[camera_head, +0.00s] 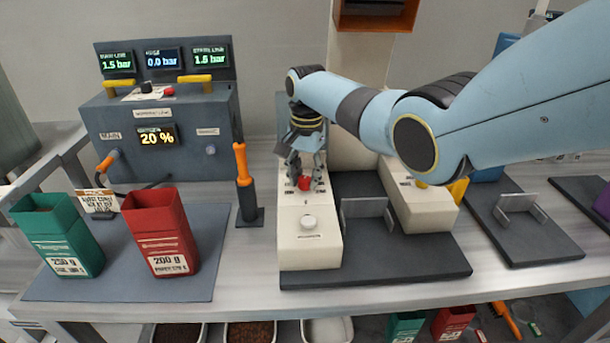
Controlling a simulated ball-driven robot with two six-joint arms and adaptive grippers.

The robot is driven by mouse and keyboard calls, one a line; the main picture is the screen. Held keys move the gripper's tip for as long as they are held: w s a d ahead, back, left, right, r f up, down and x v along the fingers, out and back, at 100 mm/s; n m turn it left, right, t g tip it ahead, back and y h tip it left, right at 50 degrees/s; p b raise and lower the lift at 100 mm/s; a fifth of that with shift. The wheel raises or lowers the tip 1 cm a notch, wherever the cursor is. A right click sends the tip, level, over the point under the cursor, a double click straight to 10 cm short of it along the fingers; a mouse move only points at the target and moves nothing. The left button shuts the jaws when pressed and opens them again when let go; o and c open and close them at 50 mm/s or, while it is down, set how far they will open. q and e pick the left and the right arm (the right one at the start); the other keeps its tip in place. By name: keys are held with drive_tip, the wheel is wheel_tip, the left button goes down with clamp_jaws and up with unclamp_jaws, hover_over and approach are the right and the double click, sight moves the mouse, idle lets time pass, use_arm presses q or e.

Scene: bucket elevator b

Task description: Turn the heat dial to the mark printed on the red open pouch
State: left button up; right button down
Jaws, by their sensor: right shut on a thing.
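The red open pouch (162,242) stands upright on the dark mat at left. Its pale label reads "200 g" with a smaller line below that I cannot read surely. My right gripper (304,172) points down over the long white block of the sealing machine (311,255). It is shut on a small red knob (304,184) on that block's top. A pale round knob (309,222) sits nearer the front on the same block. Which knob is the heat dial, and its scale marks, I cannot make out. My left gripper is out of view.
A green open pouch (60,237) stands left of the red one. An orange-handled lever (243,165) rises left of the sealer. A grey control box (160,140) with lit displays stands behind. A metal bracket (365,212) is on the sealer's dark base.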

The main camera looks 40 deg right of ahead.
drive_tip(key=n+p, duration=0.1)
drive_tip(key=n, duration=0.3)
drive_tip(key=shift+r, duration=0.1)
drive_tip(key=n+p, duration=0.1)
drive_tip(key=n, duration=0.2)
drive_tip(key=shift+w+n, duration=0.1)
drive_tip(key=shift+n, duration=0.2)
drive_tip(key=n, duration=0.4)
drive_tip(key=shift+n, duration=0.3)
drive_tip(key=n, duration=0.5)
drive_tip(key=shift+n, duration=0.3)
drive_tip(key=c, duration=1)
unclamp_jaws()
